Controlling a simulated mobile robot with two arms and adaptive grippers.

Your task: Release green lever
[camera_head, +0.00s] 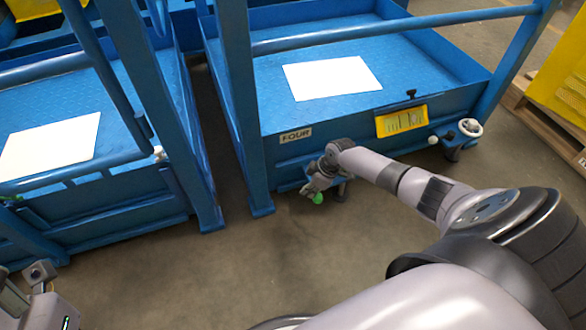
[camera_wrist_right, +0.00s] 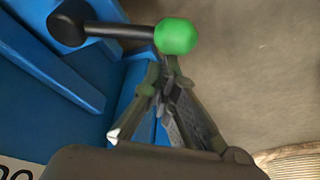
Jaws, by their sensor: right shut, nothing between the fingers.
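The green lever is a black rod with a green ball knob. The knob (camera_head: 318,198) shows low at the front of the blue cart marked FOUR (camera_head: 360,131). In the right wrist view the knob (camera_wrist_right: 175,36) is at the top, at the end of the black rod (camera_wrist_right: 118,31). My right gripper (camera_wrist_right: 169,66) is shut and empty, its fingertips just below the knob; I cannot tell if they touch it. In the head view my right gripper (camera_head: 318,186) is small and partly hidden by its own wrist. My left gripper's fingers are not visible.
A second blue cart (camera_head: 120,206) stands at the left, with a narrow gap between the carts. White sheets (camera_head: 332,78) lie on both decks. A yellow plate (camera_head: 402,121) and a caster (camera_head: 460,136) are at the cart's front right. Bare floor (camera_head: 205,275) lies in front.

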